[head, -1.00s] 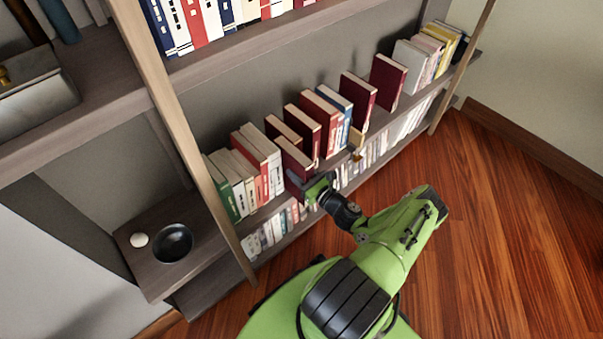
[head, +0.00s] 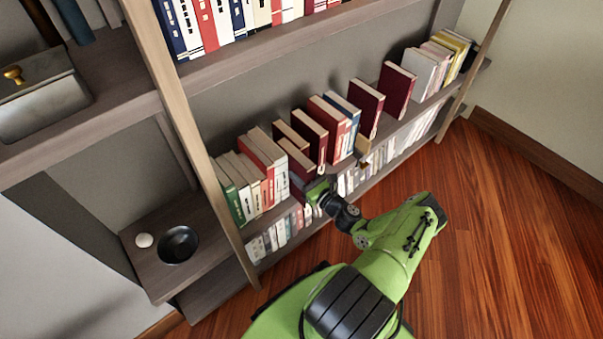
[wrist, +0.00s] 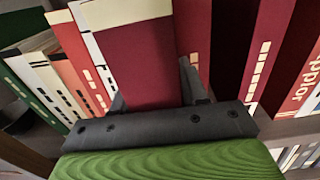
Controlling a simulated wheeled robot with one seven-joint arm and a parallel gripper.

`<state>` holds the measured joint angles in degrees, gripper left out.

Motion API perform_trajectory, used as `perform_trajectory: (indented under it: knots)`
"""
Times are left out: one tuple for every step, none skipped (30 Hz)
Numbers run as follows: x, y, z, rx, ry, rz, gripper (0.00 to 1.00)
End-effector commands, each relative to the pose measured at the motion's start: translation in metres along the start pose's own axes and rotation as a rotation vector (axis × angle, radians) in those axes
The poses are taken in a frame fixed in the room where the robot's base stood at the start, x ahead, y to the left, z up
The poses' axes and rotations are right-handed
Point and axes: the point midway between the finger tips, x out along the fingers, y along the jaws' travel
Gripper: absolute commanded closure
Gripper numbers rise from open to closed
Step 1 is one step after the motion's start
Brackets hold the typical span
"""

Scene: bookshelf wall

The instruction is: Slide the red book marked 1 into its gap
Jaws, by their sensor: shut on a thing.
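The held book is dark red with a cream top edge (wrist: 125,12); in the head view (head: 297,160) it stands at the front of the middle shelf. Its number mark is not readable. My gripper (wrist: 152,95) is shut on it, one finger on each side. The book is between a white-spined book (wrist: 92,45) on its left and red books (wrist: 192,35) on its right. It sticks out in front of the row, and another dark red book shows behind it in the head view. How deep it sits in the gap is hidden.
Tall dark red books (head: 312,135) stand just right of the held book, with more along the shelf (head: 408,122). A small tan block (head: 363,148) sits at the shelf's front edge. A black bowl (head: 179,245) and white ball (head: 144,240) are lower left. The wood floor is clear at right.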

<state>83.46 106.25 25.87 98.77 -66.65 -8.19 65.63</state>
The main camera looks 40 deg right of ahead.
Motion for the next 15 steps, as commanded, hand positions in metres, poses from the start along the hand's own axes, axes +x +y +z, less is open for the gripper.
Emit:
perform_trajectory:
  knots:
    - [0.0003, -0.0005, 0.0014, 0.000, -0.004, -0.001, 1.00]
    - [0.0003, -0.0005, 0.0014, 0.000, -0.004, -0.001, 1.00]
    - [0.0003, -0.0005, 0.0013, 0.000, -0.004, -0.001, 1.00]
    - [0.0003, -0.0004, 0.0012, 0.000, -0.003, -0.001, 1.00]
    - [0.0003, -0.0004, 0.0012, 0.000, -0.003, -0.001, 0.54]
    - [0.0002, -0.0004, 0.0010, 0.000, -0.003, -0.001, 0.48]
    - [0.0002, -0.0003, 0.0009, 0.000, -0.002, -0.001, 0.43]
    - [0.0002, -0.0003, 0.0008, 0.000, -0.002, 0.000, 0.39]
    - [0.0001, -0.0002, 0.0006, 0.000, -0.001, 0.000, 0.33]
    - [0.0001, -0.0002, 0.0004, 0.000, -0.001, 0.000, 0.28]
    - [0.0001, -0.0002, 0.0003, 0.000, -0.001, 0.000, 0.27]
    - [0.0001, -0.0001, 0.0002, 0.000, 0.000, 0.000, 0.27]
    - [0.0000, -0.0001, 0.0001, 0.000, 0.000, 0.000, 0.27]
    - [0.0000, -0.0001, 0.0000, 0.000, 0.000, 0.000, 0.27]
    - [0.0000, -0.0001, -0.0001, 0.000, 0.000, 0.000, 0.27]
